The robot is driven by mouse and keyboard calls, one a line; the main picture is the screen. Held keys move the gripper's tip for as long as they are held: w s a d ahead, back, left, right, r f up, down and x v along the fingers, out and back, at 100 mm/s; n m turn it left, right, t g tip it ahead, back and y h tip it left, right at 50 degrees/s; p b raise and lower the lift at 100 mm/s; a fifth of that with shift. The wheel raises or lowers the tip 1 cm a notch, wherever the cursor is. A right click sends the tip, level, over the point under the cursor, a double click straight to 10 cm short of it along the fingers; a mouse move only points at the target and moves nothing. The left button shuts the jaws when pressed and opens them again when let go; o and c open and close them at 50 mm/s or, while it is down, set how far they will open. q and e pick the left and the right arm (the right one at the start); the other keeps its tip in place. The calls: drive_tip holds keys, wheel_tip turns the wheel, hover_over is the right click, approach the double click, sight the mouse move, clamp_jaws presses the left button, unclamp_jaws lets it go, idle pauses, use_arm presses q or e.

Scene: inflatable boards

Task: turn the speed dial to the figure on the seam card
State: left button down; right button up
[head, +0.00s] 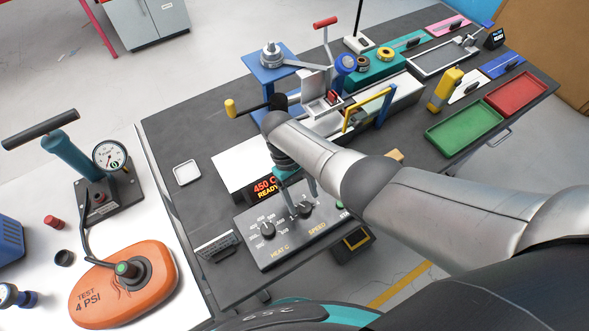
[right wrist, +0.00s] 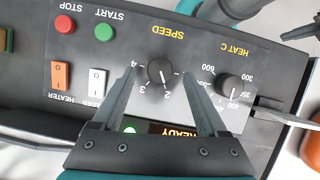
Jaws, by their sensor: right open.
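The speed dial (head: 304,209) is a black round knob on a grey control panel (head: 262,245). It also shows in the right wrist view (right wrist: 161,71), upside down, with figures 2, 3 and 4 readable around it. Its white pointer mark appears to face the 2. My right gripper (right wrist: 161,76) is open, its fingers on either side of the dial with gaps to it. In the head view my right gripper (head: 298,191) hangs over the dial from above. I cannot pick out a readable seam card. My left gripper is not in view.
The heat dial (right wrist: 230,87) sits beside the speed dial. Red stop (right wrist: 65,24) and green start (right wrist: 104,32) buttons and two rocker switches share the panel. A display (head: 265,189) reads 450 C READY. An orange test cushion (head: 95,290) lies on the left table.

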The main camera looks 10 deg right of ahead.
drive_tip(key=p+v, duration=0.1)
drive_tip(key=v, duration=1.2)
drive_tip(key=shift+p, duration=0.3)
drive_tip(key=shift+f, duration=0.1)
drive_tip(key=s+f+m+t+y, duration=0.2)
drive_tip(key=s+f+t+y, duration=0.15)
drive_tip(key=s, duration=0.65)
drive_tip(key=s+d+r+m+t+h, duration=0.15)
drive_tip(key=s+d+r+t, duration=0.25)
drive_tip(key=s+d+r, duration=0.5)
wheel_tip(320, 180, down, 32)
drive_tip(key=s+g+b, duration=0.1)
drive_tip(key=s+b, duration=0.1)
drive_tip(key=b, duration=0.8)
drive_tip(key=s+d+f+b, duration=0.1)
drive_tip(key=s+f+b, duration=0.4)
drive_tip(key=f, duration=0.7)
drive_tip(key=s+d+f+g+b, duration=0.1)
drive_tip(key=s+f+b, duration=0.4)
drive_tip(key=s+f, duration=0.5)
wheel_tip(320, 180, down, 3)
drive_tip(key=shift+d+r, duration=0.1)
drive_tip(key=shift+d, duration=0.5)
